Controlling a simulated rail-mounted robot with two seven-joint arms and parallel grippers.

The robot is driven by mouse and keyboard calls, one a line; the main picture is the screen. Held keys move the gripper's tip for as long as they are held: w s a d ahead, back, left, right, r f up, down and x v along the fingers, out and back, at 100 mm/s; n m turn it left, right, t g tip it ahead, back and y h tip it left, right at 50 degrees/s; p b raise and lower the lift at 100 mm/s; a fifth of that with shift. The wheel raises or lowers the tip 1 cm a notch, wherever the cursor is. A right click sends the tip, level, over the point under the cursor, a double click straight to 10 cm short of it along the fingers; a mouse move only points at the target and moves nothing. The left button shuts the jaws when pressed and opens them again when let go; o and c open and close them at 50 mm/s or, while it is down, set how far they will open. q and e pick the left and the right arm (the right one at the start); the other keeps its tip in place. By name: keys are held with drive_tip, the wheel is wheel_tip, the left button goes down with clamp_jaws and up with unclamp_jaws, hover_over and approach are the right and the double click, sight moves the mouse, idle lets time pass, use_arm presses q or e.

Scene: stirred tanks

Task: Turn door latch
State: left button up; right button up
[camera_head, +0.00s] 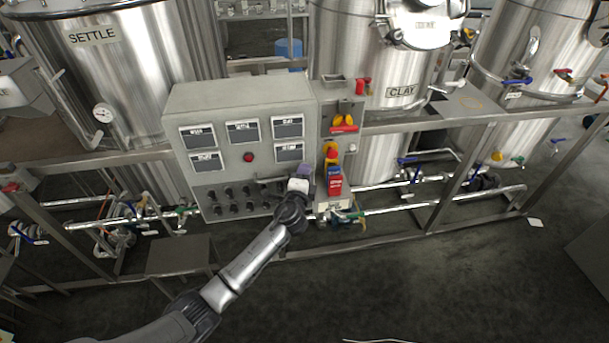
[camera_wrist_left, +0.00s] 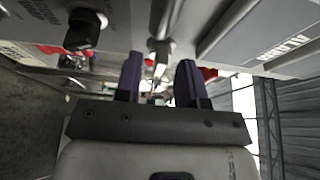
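A grey control cabinet (camera_head: 240,100) stands between the tanks, with display panels and rows of black knobs. My left gripper (camera_head: 304,172) is at the cabinet's lower right front and covers that spot in the head view. In the left wrist view, the dark fingers of my left gripper (camera_wrist_left: 160,62) are apart. A small metal latch (camera_wrist_left: 161,48) on the cabinet face shows between and just beyond the fingertips. I cannot tell whether either finger touches it. The head view does not show the latch clearly. My right gripper is in neither view.
Red and blue tags (camera_head: 334,180) hang just right of my left gripper. A black knob (camera_wrist_left: 84,28) sits close by in the wrist view. Pipes and valves (camera_head: 345,214) run below the cabinet. The dark floor (camera_head: 420,275) in front is mostly clear.

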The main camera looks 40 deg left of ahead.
use_arm(q)
drive_tip(key=shift+w+a, duration=0.1)
drive_tip(key=shift+w, duration=0.05)
drive_tip(key=shift+c, duration=0.4)
clamp_jaws()
drive_tip(key=shift+f, duration=0.1)
